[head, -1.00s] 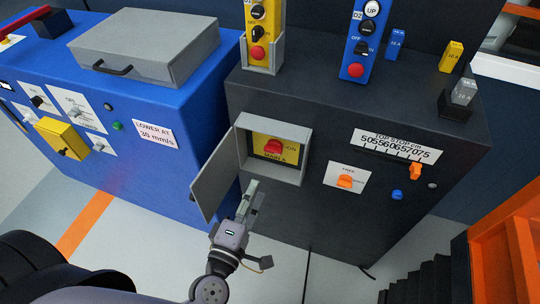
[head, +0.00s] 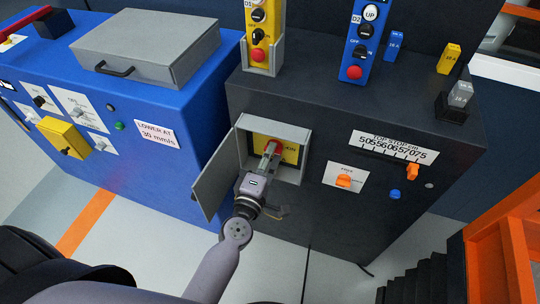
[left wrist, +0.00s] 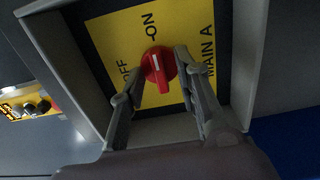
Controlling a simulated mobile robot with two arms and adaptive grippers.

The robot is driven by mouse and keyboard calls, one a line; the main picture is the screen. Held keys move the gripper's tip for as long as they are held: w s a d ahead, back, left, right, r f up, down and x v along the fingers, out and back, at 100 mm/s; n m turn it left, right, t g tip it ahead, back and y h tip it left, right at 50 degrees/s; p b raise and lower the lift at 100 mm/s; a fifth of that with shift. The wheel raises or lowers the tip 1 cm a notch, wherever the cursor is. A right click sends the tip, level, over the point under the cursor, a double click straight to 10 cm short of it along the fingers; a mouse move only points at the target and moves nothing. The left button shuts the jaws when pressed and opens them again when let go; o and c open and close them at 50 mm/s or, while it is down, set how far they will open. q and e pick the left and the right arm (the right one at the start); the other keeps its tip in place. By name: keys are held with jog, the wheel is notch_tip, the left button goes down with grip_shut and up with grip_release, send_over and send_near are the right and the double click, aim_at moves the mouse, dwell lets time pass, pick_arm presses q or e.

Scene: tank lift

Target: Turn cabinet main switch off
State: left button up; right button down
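The main switch is a red knob (head: 277,146) on a yellow plate (head: 291,152), inside a grey box (head: 291,177) on the front of the dark cabinet. Its grey door (head: 214,174) hangs open to the left. In the left wrist view the red knob (left wrist: 158,68) shows a white mark on the side toward "ON"; "OFF" and "MAIN A" are also printed there. My left gripper (head: 269,155) reaches into the box. In the left wrist view its fingers (left wrist: 156,72) are apart, one on each side of the knob; contact is unclear. My right gripper is not in view.
On the cabinet front, right of the box, are an orange knob (head: 344,181), an orange slider (head: 412,171) and a blue button (head: 395,194). A yellow pendant (head: 260,35) and a blue pendant (head: 366,40) stand on top. A blue cabinet (head: 180,112) stands at left.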

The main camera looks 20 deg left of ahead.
pick_arm(q)
grip_shut()
dwell(0.3)
